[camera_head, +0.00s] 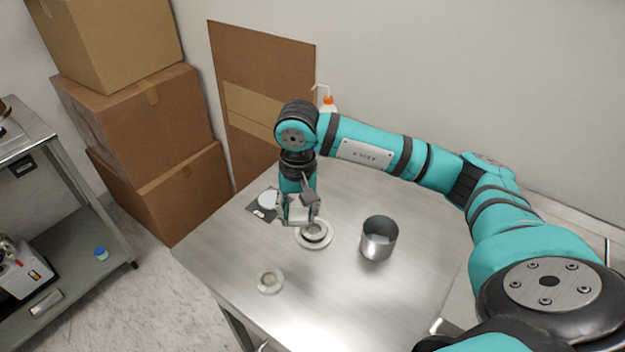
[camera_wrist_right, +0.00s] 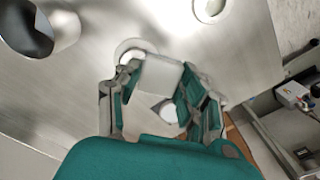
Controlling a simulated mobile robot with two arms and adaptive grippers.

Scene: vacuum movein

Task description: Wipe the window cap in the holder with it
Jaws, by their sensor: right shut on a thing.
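My right gripper (camera_head: 298,210) points down and is shut on a pale folded wipe (camera_head: 299,214). The wipe also shows between the fingers in the right wrist view (camera_wrist_right: 157,76). A round holder (camera_head: 314,234) with a pale flange and darker centre stands on the table just below the wipe. The gripper and wipe overlap its far edge in the head view, so I cannot tell whether they touch. In the right wrist view the holder (camera_wrist_right: 128,47) is partly hidden behind the wipe. The window cap inside is not clearly visible. My left gripper is not in view.
A steel beaker (camera_head: 379,240) stands right of the holder. A pale ring-shaped part (camera_head: 270,281) lies nearer the front. A white disc (camera_head: 268,200) sits on a dark pad at the left edge. A wash bottle (camera_head: 327,104) stands at the back. The front right tabletop is clear.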

